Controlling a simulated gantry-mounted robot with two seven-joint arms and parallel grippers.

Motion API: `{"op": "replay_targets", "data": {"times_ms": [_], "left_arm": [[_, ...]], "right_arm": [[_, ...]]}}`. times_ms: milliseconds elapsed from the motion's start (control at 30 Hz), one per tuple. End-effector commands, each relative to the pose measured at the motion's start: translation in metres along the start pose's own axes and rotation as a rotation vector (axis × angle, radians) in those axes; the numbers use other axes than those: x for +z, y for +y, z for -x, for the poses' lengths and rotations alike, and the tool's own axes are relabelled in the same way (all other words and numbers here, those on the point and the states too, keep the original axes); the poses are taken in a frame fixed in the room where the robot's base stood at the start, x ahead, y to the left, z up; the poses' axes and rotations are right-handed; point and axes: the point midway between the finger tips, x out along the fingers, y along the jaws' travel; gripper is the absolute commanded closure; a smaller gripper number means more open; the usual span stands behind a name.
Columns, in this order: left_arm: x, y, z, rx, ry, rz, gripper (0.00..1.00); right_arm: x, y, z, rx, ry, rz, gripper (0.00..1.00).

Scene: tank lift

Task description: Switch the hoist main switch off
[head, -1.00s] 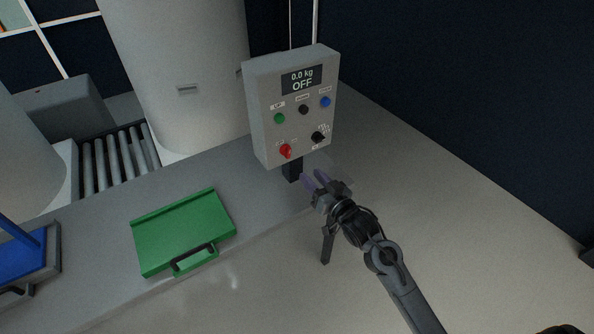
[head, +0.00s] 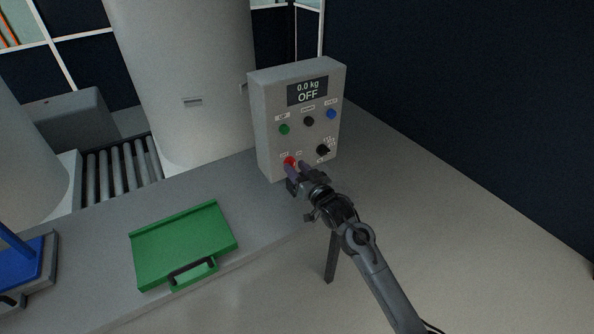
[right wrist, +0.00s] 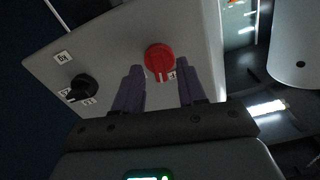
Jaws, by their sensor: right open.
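The grey control box (head: 265,118) stands at the back edge of the bench. Its display (head: 307,91) reads "0.0 kg" and "OFF". The red main switch (head: 289,160) is at the lower left of its face, partly behind my right gripper (head: 297,171). In the right wrist view the red switch (right wrist: 159,60) shows whole, with its white mark pointing toward the gripper. The open fingers of the right gripper (right wrist: 158,92) lie on either side of and just short of it, apart from it as far as I can tell. My left gripper is not in view.
A black selector knob (head: 322,150) is right of the red switch, with green (head: 284,129), black (head: 308,121) and blue (head: 331,114) buttons above. A green tray-like plate (head: 180,240) lies on the bench. Large grey cylinders stand behind.

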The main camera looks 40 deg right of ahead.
Motion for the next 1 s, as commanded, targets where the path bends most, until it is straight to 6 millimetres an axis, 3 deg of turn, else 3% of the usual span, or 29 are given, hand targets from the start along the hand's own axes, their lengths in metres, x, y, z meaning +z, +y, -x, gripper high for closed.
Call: {"op": "replay_targets", "data": {"times_ms": [333,600,767,1000], "left_arm": [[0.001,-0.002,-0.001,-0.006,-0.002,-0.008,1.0],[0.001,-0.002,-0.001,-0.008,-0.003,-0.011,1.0],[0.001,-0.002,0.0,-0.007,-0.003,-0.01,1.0],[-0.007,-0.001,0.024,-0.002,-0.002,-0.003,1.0]], "right_arm": [[0.0,0.0,-0.003,0.0,0.0,0.001,0.6],[0.0,0.0,-0.003,0.0,0.0,0.0,1.0],[-0.001,0.0,-0.003,0.0,0.0,0.004,1.0],[-0.004,-0.001,-0.003,-0.001,-0.004,0.144,1.0]]}}
